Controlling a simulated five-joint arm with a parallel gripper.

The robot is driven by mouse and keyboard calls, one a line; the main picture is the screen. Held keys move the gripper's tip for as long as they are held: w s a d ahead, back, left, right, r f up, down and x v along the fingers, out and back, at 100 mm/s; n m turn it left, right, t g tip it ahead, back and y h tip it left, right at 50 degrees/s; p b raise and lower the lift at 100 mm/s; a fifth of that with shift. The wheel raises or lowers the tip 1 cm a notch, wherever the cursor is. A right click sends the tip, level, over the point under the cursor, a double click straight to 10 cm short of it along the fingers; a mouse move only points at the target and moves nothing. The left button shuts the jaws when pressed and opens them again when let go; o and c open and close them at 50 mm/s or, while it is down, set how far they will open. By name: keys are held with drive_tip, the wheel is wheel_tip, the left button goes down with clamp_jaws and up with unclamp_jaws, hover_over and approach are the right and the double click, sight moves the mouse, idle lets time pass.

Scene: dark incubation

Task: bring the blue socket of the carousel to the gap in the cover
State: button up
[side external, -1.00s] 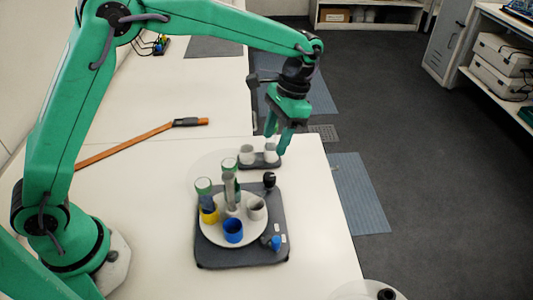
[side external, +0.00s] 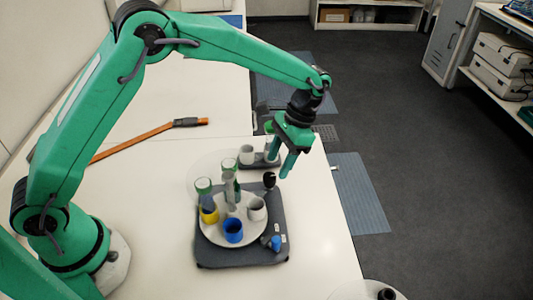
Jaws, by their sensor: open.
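The carousel is a white disc (side external: 215,235) on a dark grey base (side external: 240,258). Its blue socket (side external: 233,231) is at the front of the disc, facing the camera, and looks empty. A yellow socket (side external: 209,215) is at the left and a whitish socket (side external: 256,209) at the right. Tubes with green and white tops (side external: 203,186) stand at the left and back. A faint clear cover (side external: 203,164) seems to show around the back; I cannot make out its gap. My gripper (side external: 277,153) is open and empty, above and behind the carousel, near a black knob (side external: 269,180).
A small dark rack (side external: 252,163) with white cups (side external: 247,152) stands behind the carousel, partly hidden by my gripper. A blue-topped knob (side external: 274,242) sits on the base's front right. An orange bar (side external: 145,140) lies at the back left. The table's right edge is close.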

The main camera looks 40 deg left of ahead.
sight(272, 176)
drive_tip(key=shift+x, duration=2.25)
drive_tip(key=shift+a, duration=0.1)
drive_tip(key=c, duration=1)
